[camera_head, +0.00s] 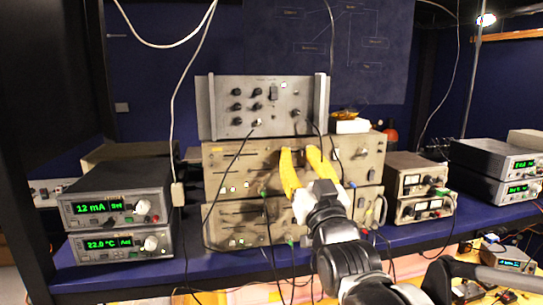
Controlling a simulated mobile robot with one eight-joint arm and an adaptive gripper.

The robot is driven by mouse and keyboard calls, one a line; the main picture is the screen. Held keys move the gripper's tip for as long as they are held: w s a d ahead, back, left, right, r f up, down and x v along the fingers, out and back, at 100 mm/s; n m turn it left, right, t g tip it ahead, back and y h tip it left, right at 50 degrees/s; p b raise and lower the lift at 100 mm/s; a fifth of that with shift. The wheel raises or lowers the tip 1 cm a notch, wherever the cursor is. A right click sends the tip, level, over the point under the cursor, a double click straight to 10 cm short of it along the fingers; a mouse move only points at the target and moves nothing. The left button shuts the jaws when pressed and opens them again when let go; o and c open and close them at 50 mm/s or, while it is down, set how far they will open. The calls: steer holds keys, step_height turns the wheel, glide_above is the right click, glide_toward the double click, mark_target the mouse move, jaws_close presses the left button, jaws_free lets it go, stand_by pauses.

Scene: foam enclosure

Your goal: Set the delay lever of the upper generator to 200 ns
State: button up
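Two beige generators with horizontal slots on their fronts are stacked in the middle of the shelf. The upper generator (230,160) sits on the lower generator (222,226). My gripper (300,150), with two yellow fingers, is in front of the upper generator's face, near the top and right of its middle. The fingers are apart, with a dark part of the panel showing between the tips. I cannot tell whether they touch the panel or a lever. The delay lever and scale marks are too small to read, and my fingers and wrist cover part of both fronts.
A grey knobbed unit (222,108) stands on the upper generator. Green-display units (120,207) are at left, meter boxes (417,172) at right, and more display units (495,160) at far right. Cables (207,215) hang across the generators' fronts. The blue shelf edge (100,280) runs below.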

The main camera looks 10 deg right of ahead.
steer(key=d+v, duration=0.1)
steer(key=v, duration=1.1)
steer(key=shift+a, duration=0.1)
